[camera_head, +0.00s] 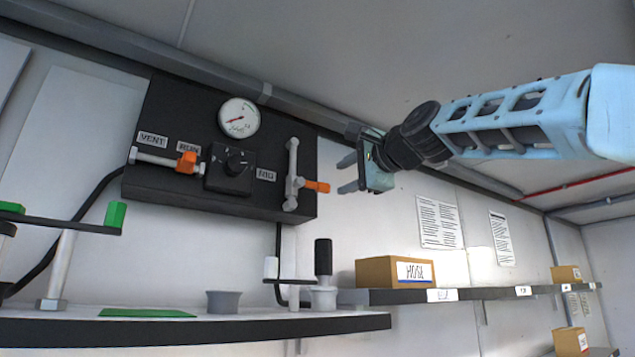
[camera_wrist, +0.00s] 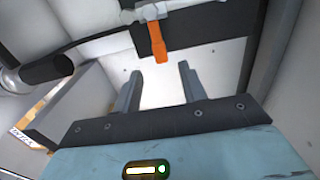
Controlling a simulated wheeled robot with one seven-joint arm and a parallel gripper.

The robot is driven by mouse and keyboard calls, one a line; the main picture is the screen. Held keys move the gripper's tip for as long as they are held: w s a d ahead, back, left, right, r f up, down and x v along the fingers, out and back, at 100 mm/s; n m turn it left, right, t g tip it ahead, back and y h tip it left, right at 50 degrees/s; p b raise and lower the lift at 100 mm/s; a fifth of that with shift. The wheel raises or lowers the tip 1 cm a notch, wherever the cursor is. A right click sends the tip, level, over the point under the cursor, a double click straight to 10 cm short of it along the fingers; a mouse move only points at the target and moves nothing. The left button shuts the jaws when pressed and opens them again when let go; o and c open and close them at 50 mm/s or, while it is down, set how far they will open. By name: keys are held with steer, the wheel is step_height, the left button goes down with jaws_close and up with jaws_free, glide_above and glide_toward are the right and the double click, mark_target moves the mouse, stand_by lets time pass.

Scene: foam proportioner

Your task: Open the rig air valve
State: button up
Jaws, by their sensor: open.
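A valve with a white upright pipe and an orange lever (camera_head: 317,186) sits at the right end of the black wall panel (camera_head: 195,130). The lever sticks out to the right, across the pipe. A label that I cannot read surely is beside it. My gripper (camera_head: 345,174) is open and empty, just right of the lever, its fingers pointing left toward the panel. In the wrist view the orange lever (camera_wrist: 157,42) shows beyond the fingertips (camera_wrist: 160,72), roughly in line with the gap. The fingers appear apart from it.
A second orange-handled valve (camera_head: 187,162), a black knob (camera_head: 236,160) and a pressure gauge (camera_head: 239,118) share the panel. Below are a counter (camera_head: 230,328) with a black-handled fitting (camera_head: 323,258) and a shelf with a cardboard box (camera_head: 385,271). A grey conduit (camera_head: 300,112) runs above.

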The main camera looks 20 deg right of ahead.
mark_target(324, 187)
steer(key=p+x, duration=0.5)
steer(key=x, duration=0.4)
steer(key=shift+w+a+r+p, duration=0.1)
steer(key=shift+w+r+p, duration=0.1)
steer(key=shift+p, duration=0.1)
steer(key=shift+w+a+f, duration=0.2)
steer(key=shift+w+f, duration=0.05)
steer(key=shift+w, duration=0.4)
steer(key=shift+c, duration=0.3)
jaws_close()
